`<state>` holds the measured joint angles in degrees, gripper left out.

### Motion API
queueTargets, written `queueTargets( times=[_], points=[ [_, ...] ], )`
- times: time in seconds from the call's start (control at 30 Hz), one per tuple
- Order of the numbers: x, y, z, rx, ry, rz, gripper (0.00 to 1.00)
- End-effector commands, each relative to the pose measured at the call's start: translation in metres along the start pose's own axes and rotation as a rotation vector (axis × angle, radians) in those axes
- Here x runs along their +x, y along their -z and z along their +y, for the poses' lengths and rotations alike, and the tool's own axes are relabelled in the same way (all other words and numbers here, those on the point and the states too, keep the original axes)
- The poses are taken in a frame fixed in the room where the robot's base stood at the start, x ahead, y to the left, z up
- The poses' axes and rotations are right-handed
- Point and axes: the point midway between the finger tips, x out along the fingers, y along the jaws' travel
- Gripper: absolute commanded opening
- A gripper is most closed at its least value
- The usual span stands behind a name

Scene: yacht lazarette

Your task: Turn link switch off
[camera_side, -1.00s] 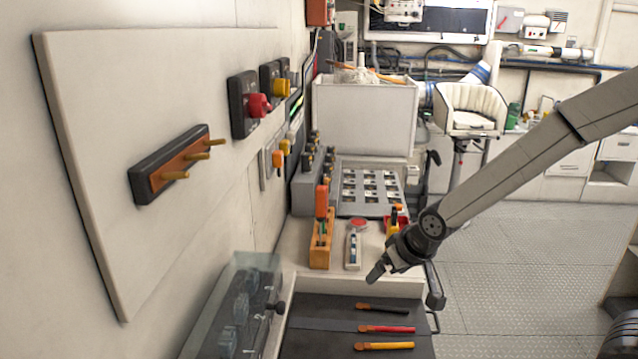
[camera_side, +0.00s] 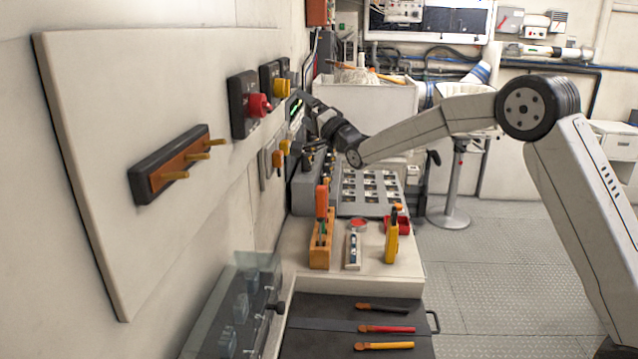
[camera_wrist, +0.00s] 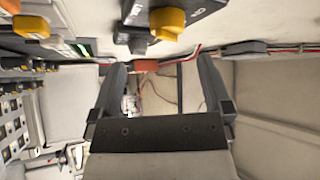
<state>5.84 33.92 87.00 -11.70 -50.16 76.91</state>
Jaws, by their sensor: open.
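Two black rotary switch boxes are on the left wall panel in the side view, one with a red knob (camera_side: 258,105) and one behind it with a yellow knob (camera_side: 282,88). I cannot read which is the link switch. My gripper (camera_side: 300,98) is raised at the wall, close to the yellow knob. In the wrist view a yellow knob (camera_wrist: 167,22) on a dark box shows just beyond the fingertips. My gripper (camera_wrist: 160,62) is open, with nothing between its fingers there. Whether a finger touches the knob cannot be told.
Yellow and orange levers (camera_side: 281,154) sit lower on the wall. A pegged strip (camera_side: 180,165) juts from the panel. The bench holds a grey switch panel (camera_side: 366,190), a wooden tool holder (camera_side: 321,247) and a yellow tool (camera_side: 392,240). A white bin (camera_side: 372,115) stands behind.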

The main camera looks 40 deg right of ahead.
Motion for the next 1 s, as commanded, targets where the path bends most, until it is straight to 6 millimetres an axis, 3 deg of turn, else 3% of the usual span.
queueTargets(
  times=[0.57,1.0],
  points=[
    [0.012,0.003,-0.005,0.029,0.041,0.008,1.00],
    [0.043,0.003,-0.006,0.028,0.040,0.007,1.00]
  ],
)
